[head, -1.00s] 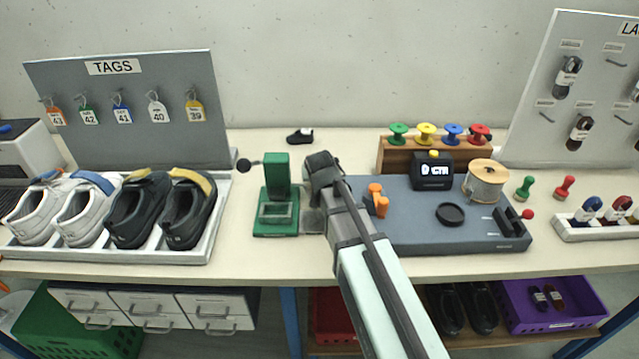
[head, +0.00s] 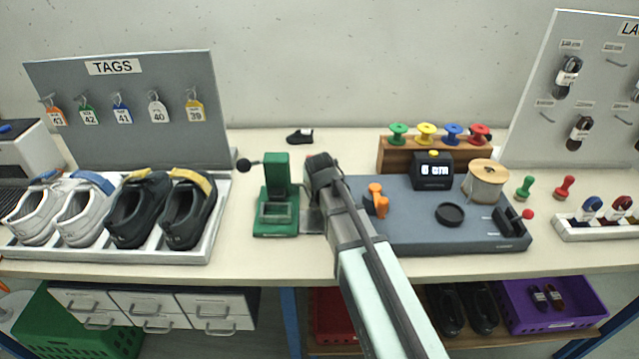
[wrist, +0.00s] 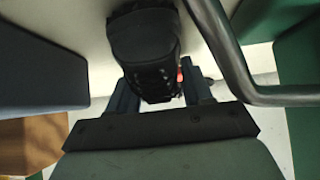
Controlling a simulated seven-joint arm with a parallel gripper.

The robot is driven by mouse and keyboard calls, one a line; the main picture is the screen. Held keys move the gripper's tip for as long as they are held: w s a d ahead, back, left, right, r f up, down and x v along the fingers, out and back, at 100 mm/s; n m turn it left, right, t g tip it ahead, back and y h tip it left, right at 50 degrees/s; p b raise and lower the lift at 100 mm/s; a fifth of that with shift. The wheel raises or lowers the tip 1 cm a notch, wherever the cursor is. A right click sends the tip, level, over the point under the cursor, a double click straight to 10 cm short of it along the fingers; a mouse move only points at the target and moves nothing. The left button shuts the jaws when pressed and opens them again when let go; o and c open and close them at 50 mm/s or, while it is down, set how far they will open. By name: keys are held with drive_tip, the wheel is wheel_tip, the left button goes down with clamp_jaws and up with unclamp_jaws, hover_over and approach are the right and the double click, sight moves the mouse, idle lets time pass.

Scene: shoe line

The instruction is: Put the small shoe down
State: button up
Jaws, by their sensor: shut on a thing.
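My gripper (wrist: 160,95) is shut on a dark, shoe-like thing, which I take to be the small shoe (wrist: 145,45). In the wrist view it sits between the two fingers, with dotted detail near the fingertips and a bit of red beside it. In the head view my gripper (head: 320,172) is over the bench between the green press and the blue-grey station; the arm hides most of what it holds. I cannot tell whether the shoe touches the surface below. Another small black shoe (head: 300,136) with a white patch lies at the back of the bench.
The green press (head: 276,200) stands close on the left, the blue-grey station (head: 420,235) with its black display box (head: 433,172) close on the right. A white tray (head: 190,256) of larger shoes is farther left. The bench behind my gripper is mostly clear.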

drive_tip(key=shift+c, duration=0.6)
wheel_tip(320, 180, up, 9)
drive_tip(key=shift+f, duration=0.1)
drive_tip(key=shift+w+d+r, duration=0.1)
drive_tip(key=shift+d+r, duration=0.15)
drive_tip(key=shift+r, duration=0.2)
drive_tip(key=w+d+m+h, duration=0.2)
drive_tip(key=w+d, duration=0.2)
drive_tip(key=w, duration=0.9)
drive_tip(key=w+d+m+h, duration=0.2)
drive_tip(key=w+d+m, duration=0.15)
drive_tip(key=w, duration=1.05)
drive_tip(key=shift+s+d+f+m+g+h, duration=0.15)
drive_tip(key=shift+d+f+m+g+h, duration=0.35)
drive_tip(key=shift+f, duration=1.05)
drive_tip(key=shift+s+d+f+m+g+h, duration=0.2)
drive_tip(key=shift+d+f+m+g+h, duration=0.3)
drive_tip(key=shift+f, duration=1.1)
drive_tip(key=shift+s+d+f+m+g+h, duration=0.25)
drive_tip(key=shift+d+f+m, duration=0.4)
drive_tip(key=shift+f, duration=0.9)
drive_tip(key=shift+w+a+f, duration=0.1)
drive_tip(key=shift+a+f, duration=0.05)
